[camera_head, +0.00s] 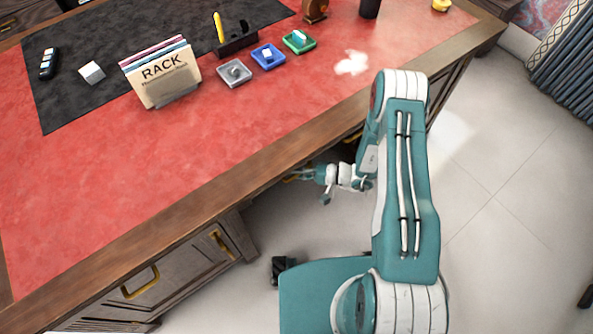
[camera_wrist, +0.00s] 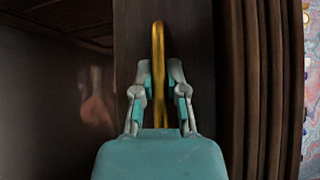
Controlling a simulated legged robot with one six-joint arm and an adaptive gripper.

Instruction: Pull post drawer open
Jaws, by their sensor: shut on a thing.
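My gripper (camera_wrist: 159,74) is shut on an upright gold handle (camera_wrist: 158,40) in the wrist view, with one finger on each side of it. The handle sits on a dark brown wooden drawer front (camera_wrist: 195,40). In the head view my gripper (camera_head: 305,174) is low beside the desk, just under the edge of the top. The desk top hides most of that drawer front there, so I cannot tell how far the drawer stands out.
The red desk top (camera_head: 90,215) has a thick wooden edge (camera_head: 190,200) above my gripper. Other gold handles (camera_head: 141,282) show at lower left. A file rack (camera_head: 162,75) and small coloured trays (camera_head: 268,56) stand on the desk. Pale floor (camera_head: 500,200) is open at right.

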